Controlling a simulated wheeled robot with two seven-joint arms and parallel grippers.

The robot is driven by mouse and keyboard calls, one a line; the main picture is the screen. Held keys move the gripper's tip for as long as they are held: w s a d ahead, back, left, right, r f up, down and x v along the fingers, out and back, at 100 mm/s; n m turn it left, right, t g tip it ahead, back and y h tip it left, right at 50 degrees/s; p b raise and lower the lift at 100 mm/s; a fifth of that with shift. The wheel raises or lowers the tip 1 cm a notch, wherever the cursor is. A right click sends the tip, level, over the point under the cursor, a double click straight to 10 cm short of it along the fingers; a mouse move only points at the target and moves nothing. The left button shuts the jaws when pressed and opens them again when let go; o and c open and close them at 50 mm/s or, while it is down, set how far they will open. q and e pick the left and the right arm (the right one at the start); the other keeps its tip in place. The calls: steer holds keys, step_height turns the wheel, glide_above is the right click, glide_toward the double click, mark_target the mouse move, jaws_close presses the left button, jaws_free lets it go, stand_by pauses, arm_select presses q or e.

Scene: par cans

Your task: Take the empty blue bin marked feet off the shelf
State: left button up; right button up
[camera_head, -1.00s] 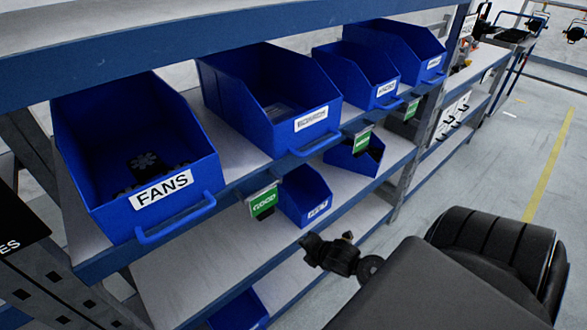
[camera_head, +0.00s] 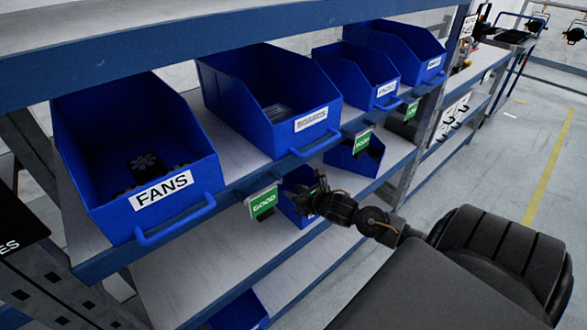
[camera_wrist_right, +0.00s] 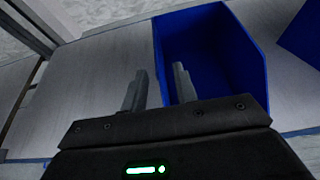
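A small blue bin (camera_head: 290,185) stands on the middle shelf, behind the green GOOD sign. My right gripper covers much of its front, and I cannot read its label. In the right wrist view the bin (camera_wrist_right: 210,50) looks empty inside. My right gripper (camera_head: 310,186) is at the bin's front in the head view. In the right wrist view its two fingers (camera_wrist_right: 162,78) are apart, with the bin's left wall lying between them in the picture. I cannot tell whether they touch it. My left gripper is not in view.
The shelf above holds a FANS bin (camera_head: 165,190) and several other blue bins. A green GOOD sign (camera_head: 263,203) hangs close left of my right gripper. Another small blue bin (camera_head: 350,158) stands to the right. The middle shelf (camera_head: 190,270) is bare at left.

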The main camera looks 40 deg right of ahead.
mark_target(280, 188)
steer(key=shift+a+p+x, duration=0.15)
steer(key=shift+p+x, duration=0.1)
steer(key=shift+x, duration=1.8)
steer(key=shift+a+p+x, duration=0.1)
steer(key=shift+p+x, duration=0.1)
steer(key=shift+x, duration=1.85)
steer(key=shift+s+f, duration=0.1)
jaws_close()
